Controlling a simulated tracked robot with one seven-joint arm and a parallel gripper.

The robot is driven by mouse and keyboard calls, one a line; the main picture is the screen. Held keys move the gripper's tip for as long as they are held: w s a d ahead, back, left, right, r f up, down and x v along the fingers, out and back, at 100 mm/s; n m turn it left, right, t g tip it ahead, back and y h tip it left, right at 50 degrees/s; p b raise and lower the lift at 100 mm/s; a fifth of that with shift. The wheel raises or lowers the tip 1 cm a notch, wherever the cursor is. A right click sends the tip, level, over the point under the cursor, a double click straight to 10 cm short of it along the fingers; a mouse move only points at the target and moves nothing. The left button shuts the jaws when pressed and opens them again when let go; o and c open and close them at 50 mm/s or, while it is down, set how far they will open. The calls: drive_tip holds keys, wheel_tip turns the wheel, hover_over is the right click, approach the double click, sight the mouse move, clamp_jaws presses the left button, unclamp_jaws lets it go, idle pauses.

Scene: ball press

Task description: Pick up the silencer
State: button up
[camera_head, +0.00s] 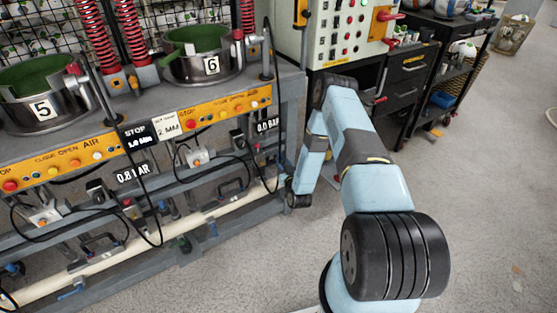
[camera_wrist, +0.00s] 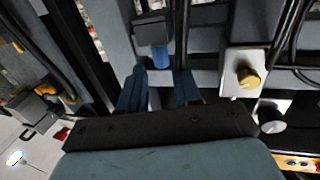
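A small blue cylinder (camera_wrist: 160,56), which looks like the silencer, sticks out of a dark block (camera_wrist: 153,28) in the wrist view. My gripper (camera_wrist: 159,82) is open, with one dark blue finger to the left of the cylinder and one to the right. The cylinder's end lies near the gap between the fingertips, and I see no clear contact. In the head view my arm reaches to the right end of the press bench (camera_head: 286,150); my gripper and this cylinder are hidden there.
In the wrist view, a pale block with a brass-coloured knob (camera_wrist: 248,77) and black hoses (camera_wrist: 289,35) are at the right. In the head view, a control cabinet (camera_head: 335,35) and black tool cart (camera_head: 403,80) stand behind my arm. The floor at right is clear.

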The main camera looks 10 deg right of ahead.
sight(280, 158)
drive_tip(key=shift+w+a+f, duration=0.1)
drive_tip(key=shift+w, duration=1.45)
drive_tip(key=shift+w+a+f, duration=0.1)
drive_tip(key=shift+w, duration=1.4)
clamp_jaws()
